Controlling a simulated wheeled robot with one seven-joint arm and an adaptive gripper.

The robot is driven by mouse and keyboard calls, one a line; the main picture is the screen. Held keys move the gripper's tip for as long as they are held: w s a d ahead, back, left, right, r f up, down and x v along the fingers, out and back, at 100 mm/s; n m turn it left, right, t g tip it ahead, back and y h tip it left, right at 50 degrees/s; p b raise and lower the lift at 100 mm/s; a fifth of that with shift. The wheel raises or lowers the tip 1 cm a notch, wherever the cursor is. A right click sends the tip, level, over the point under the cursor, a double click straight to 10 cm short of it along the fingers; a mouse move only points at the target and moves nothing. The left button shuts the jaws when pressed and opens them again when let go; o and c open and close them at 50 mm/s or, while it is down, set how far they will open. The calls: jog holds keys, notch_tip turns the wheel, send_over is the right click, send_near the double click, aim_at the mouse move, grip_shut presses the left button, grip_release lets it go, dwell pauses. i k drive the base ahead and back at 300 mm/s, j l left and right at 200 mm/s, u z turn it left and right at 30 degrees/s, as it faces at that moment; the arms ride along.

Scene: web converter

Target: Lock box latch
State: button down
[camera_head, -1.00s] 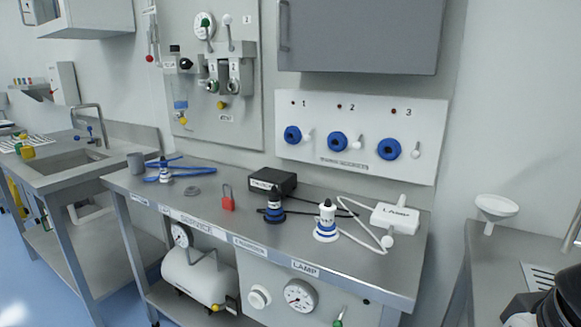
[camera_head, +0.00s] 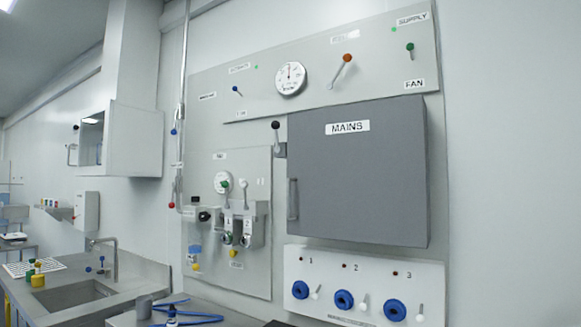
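The large grey box (camera_head: 358,180) labelled MAINS is mounted on the wall panel, with its door shut. A vertical handle (camera_head: 293,199) is on the left side of its door. A lever with a black knob (camera_head: 276,126) stands at the box's upper left edge, by a small bracket (camera_head: 281,150) that looks like the latch. I cannot tell from here whether the latch is engaged. My gripper is not in view.
Below the box is a panel with blue sockets (camera_head: 344,300) numbered 1 to 3. A gauge (camera_head: 290,79) and levers (camera_head: 342,70) are above it. Valves (camera_head: 238,224) are to the left. The bench below is mostly out of view.

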aim_at(275, 125)
jog(key=i+j, duration=0.15)
jog(key=j, duration=0.2)
jog(key=i+j+z, duration=0.1)
jog(key=j, duration=0.25)
jog(key=i+j, duration=0.1)
jog(key=j, duration=0.25)
jog(key=i+j+z, duration=0.1)
jog(key=i, duration=0.25)
jog(key=i+j, duration=0.25)
jog(key=i, duration=0.15)
jog(key=l+z, duration=0.05)
